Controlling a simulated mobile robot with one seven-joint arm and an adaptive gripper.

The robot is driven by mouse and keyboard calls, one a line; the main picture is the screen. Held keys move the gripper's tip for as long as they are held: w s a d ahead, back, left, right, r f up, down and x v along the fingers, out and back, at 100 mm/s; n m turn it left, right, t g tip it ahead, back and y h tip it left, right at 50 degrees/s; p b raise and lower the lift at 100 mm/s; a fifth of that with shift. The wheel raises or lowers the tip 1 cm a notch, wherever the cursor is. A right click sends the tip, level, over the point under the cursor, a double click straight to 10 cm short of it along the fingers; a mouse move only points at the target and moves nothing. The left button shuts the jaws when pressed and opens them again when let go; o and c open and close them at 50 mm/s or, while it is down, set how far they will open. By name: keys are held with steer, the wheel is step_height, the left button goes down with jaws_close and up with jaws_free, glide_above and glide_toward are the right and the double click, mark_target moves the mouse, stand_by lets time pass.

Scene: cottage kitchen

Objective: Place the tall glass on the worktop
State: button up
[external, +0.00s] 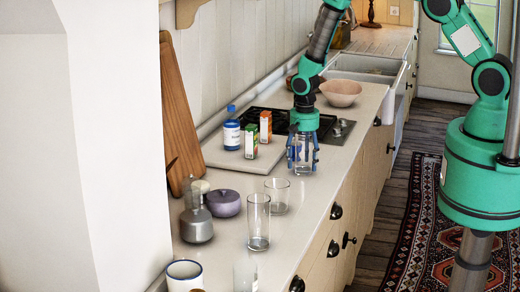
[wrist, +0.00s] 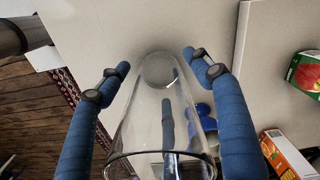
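A clear glass (wrist: 158,72) stands between the fingers of my gripper (wrist: 157,64) in the wrist view, its rim towards the camera and its base away. Worktop shows on both sides between the fingers and the glass, so the gripper looks open around it. In the external view my gripper (external: 302,160) points down at the worktop (external: 318,190), beside the pale board. The glass's lower part (external: 302,169) shows between the blue fingers, at or very near the worktop. A tall clear glass (external: 258,225) stands nearer the camera.
A short glass (external: 278,197) and a partly visible glass (external: 245,274) stand nearby. A pink bowl (external: 341,93) stands behind. The worktop's front edge lies to the right.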

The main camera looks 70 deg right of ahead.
steer(key=shift+r, duration=0.2)
step_height(320, 180, up, 12)
steer(key=b, duration=0.1)
steer(key=shift+b, duration=0.3)
stand_by(0.6)
stand_by(0.6)
steer(key=s+a+r+n+t, duration=0.1)
steer(key=s+a+r+n, duration=0.15)
steer(key=r, duration=0.65)
steer(key=s+a+r+n+t, duration=0.15)
steer(key=s+r, duration=0.25)
steer(key=r, duration=0.5)
steer(key=s+a+r+n, duration=0.1)
steer(key=s+a+r, duration=0.15)
steer(key=r, duration=0.65)
steer(key=s+a+r+n+t, duration=0.1)
steer(key=s+r, duration=0.3)
steer(key=s, duration=0.4)
steer(key=s+a+r+n+t, duration=0.1)
steer(key=s+a+r+n, duration=0.1)
steer(key=s+r, duration=0.3)
steer(key=s+a+r+n+t, duration=0.1)
steer(key=s+a+r+n, duration=0.1)
steer(key=s, duration=0.9)
step_height(320, 180, up, 3)
steer(key=shift+s+a+f+n, duration=0.1)
steer(key=shift+s+a+n, duration=0.25)
steer(key=shift+n, duration=0.35)
